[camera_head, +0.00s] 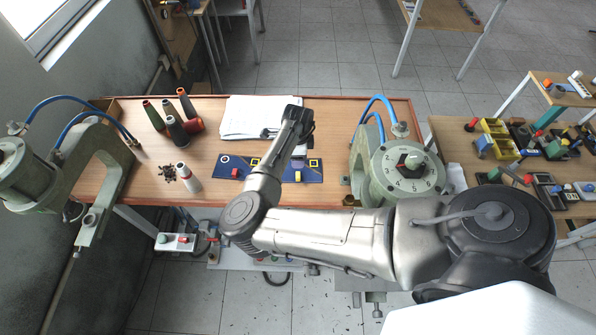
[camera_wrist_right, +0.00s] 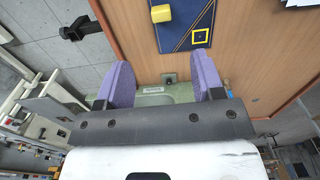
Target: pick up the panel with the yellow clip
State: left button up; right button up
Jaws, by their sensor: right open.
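A dark blue panel (camera_head: 309,174) with a yellow clip (camera_head: 297,174) and a yellow square outline lies on the wooden table. In the right wrist view the panel (camera_wrist_right: 180,38) and its yellow clip (camera_wrist_right: 161,13) show at the top, partly cut off. A blue panel part with a red clip (camera_head: 235,173) lies to the left; my right arm covers the middle, so I cannot tell whether it is separate. My right gripper (camera_wrist_right: 161,62) is open and empty, its purple-grey fingers apart and off the panel. My left gripper is not in view.
A green press with a dial (camera_head: 407,168) stands at the table's right, another green press (camera_head: 90,160) at the left. White papers (camera_head: 245,115) lie behind the panel. Several dark and red cones (camera_head: 176,130) and a white-red cylinder (camera_head: 187,177) stand left of it.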

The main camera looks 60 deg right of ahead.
aim_at(298, 175)
notch_tip(298, 175, down, 13)
jog(key=shift+d+p, duration=0.15)
jog(key=shift+p, duration=0.25)
dwell(0.4)
jog(key=c, duration=1)
